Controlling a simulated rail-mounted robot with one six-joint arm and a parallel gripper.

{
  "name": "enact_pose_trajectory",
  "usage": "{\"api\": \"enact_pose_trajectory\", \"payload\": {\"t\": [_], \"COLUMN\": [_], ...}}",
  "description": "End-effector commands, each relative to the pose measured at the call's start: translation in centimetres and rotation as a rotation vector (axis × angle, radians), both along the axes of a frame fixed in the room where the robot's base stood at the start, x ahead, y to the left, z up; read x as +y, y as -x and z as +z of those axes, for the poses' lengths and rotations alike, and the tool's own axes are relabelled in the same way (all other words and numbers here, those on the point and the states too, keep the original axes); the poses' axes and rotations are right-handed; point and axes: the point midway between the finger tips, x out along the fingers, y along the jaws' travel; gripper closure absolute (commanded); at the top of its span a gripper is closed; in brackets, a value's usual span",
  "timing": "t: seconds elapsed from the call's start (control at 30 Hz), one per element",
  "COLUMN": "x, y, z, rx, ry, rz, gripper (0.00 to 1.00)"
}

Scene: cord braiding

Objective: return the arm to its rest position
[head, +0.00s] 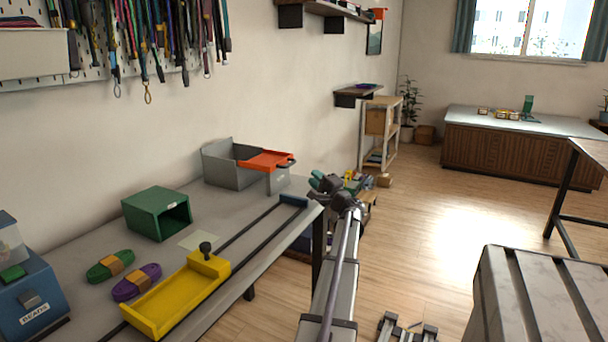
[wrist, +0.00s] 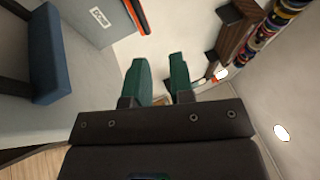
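My gripper (head: 322,182) is raised past the right end of the workbench in the head view, where it looks small and its fingers are teal-green. In the wrist view its two green fingers (wrist: 160,82) stand apart with a gap between them. Nothing shows in that gap. My arm runs up to it from the bottom middle of the head view.
The workbench (head: 82,262) bears a yellow sliding tray (head: 178,300) on a rail, a green box (head: 158,213), green cord (head: 110,266), purple cord (head: 137,282) and a grey bin (head: 230,168) with an orange tray (head: 265,160). Open floor (head: 440,215) lies right.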

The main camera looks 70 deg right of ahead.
Motion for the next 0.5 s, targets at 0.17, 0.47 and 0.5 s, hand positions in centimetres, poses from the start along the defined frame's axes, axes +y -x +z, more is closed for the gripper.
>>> {"api": "enact_pose_trajectory", "payload": {"t": [0.17, 0.47, 0.5], "x": [0.49, 0.43, 0.44], "y": [0.91, 0.88, 0.87], "z": [0.00, 0.00, 0.01], "rx": [0.000, 0.000, 0.000], "ry": [0.000, 0.000, 0.000], "rz": [0.001, 0.000, 0.000], "gripper": [0.78, 0.78, 0.78]}}
